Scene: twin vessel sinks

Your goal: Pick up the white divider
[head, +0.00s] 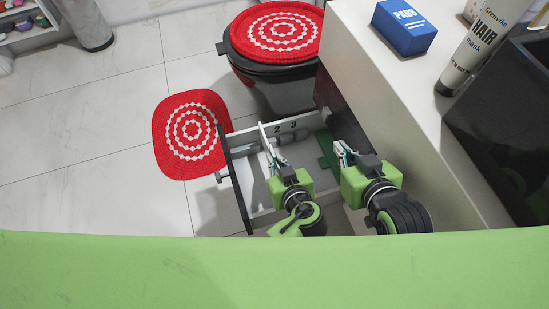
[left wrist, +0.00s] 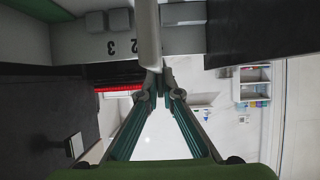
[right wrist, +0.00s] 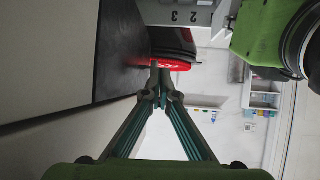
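The white divider (head: 263,137) is a thin upright panel in the open drawer, running roughly parallel to the drawer front. My left gripper (head: 273,153) is at the divider, with its fingers drawn together. In the left wrist view the divider (left wrist: 148,32) reaches down to the fingertips (left wrist: 160,75), which look shut on its end. The exact contact is partly hidden. My right gripper (head: 344,153) is over the right side of the drawer. In the right wrist view its fingertips (right wrist: 160,72) are together with nothing visible between them.
The open drawer (head: 236,180) has a dark front and numbers 2 and 3 inside. A counter (head: 365,70) with a blue box (head: 404,27) and a tube (head: 477,42) borders it on the right. A red mat (head: 192,135) and a toilet (head: 275,70) lie beyond.

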